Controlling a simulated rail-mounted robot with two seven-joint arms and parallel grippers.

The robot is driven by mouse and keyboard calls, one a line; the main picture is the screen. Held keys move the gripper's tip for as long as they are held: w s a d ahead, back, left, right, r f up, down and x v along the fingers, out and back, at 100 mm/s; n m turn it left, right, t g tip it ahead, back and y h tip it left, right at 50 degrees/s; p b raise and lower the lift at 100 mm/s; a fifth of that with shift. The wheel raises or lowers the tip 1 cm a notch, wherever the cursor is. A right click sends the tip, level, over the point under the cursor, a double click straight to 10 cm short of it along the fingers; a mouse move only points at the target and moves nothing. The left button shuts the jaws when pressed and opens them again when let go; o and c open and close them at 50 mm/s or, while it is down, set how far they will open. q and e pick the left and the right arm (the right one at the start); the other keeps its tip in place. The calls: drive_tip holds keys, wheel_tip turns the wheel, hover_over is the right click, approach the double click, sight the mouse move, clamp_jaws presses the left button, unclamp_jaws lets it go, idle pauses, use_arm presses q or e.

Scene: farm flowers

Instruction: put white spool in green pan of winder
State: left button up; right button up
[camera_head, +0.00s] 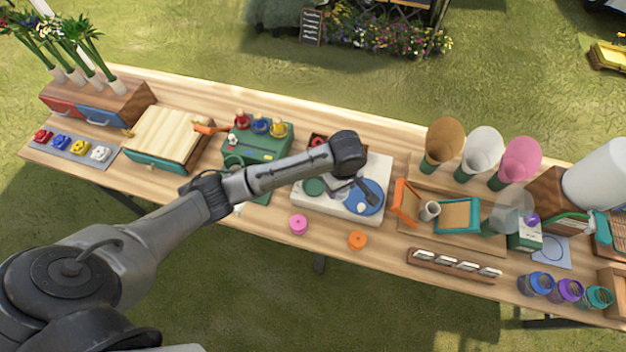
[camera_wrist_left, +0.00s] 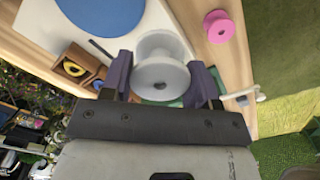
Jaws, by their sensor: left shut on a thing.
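My left gripper (camera_wrist_left: 162,88) is shut on the white spool (camera_wrist_left: 165,50) in the left wrist view, with a dark finger on either side. My right gripper is not in view.
A pink spool (camera_head: 298,224) and an orange spool (camera_head: 357,240) stand near the front edge. Wrapping cones (camera_head: 482,152) stand farther right.

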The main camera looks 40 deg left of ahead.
use_arm(q)
drive_tip(key=a+f, duration=0.1)
drive_tip(key=a, duration=0.2)
drive_tip(key=a+f, duration=0.2)
drive_tip(key=a, duration=0.1)
drive_tip(key=a+f, duration=0.2)
drive_tip(key=a, duration=0.1)
drive_tip(key=shift+w+a+f+b, duration=0.1)
drive_tip(key=shift+f+b, duration=0.05)
drive_tip(key=shift+b, duration=0.15)
drive_tip(key=shift+a+f, duration=0.2)
drive_tip(key=shift+a, duration=0.15)
drive_tip(key=shift+f+b, duration=0.3)
drive_tip(key=shift+f, duration=1.7)
drive_tip(key=shift+f, duration=0.1)
drive_tip(key=o, duration=0.9)
